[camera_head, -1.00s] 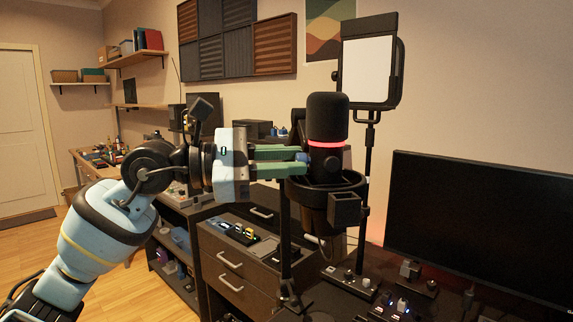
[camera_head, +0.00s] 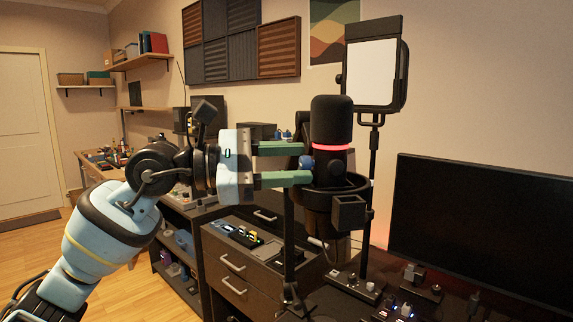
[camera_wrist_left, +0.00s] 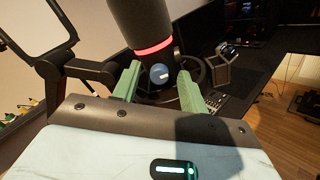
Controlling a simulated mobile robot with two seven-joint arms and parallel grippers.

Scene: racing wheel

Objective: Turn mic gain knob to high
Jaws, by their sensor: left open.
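The black microphone (camera_head: 331,122) with a glowing red ring stands upright in a dark ring mount on a stand. Its blue mic gain knob (camera_wrist_left: 158,73) faces my left gripper in the left wrist view, with a short white mark on its face. My left gripper (camera_head: 304,163) is open, with one green finger above and one below the knob in the head view. In the wrist view the fingers (camera_wrist_left: 158,82) stand apart on either side of it. My right gripper is not in view.
A light panel (camera_head: 371,71) on a pole stands behind the microphone. A dark monitor (camera_head: 480,228) is at the right. A small black box (camera_head: 349,213) sticks out below the mount. A drawer cabinet (camera_head: 240,272) stands below my left arm.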

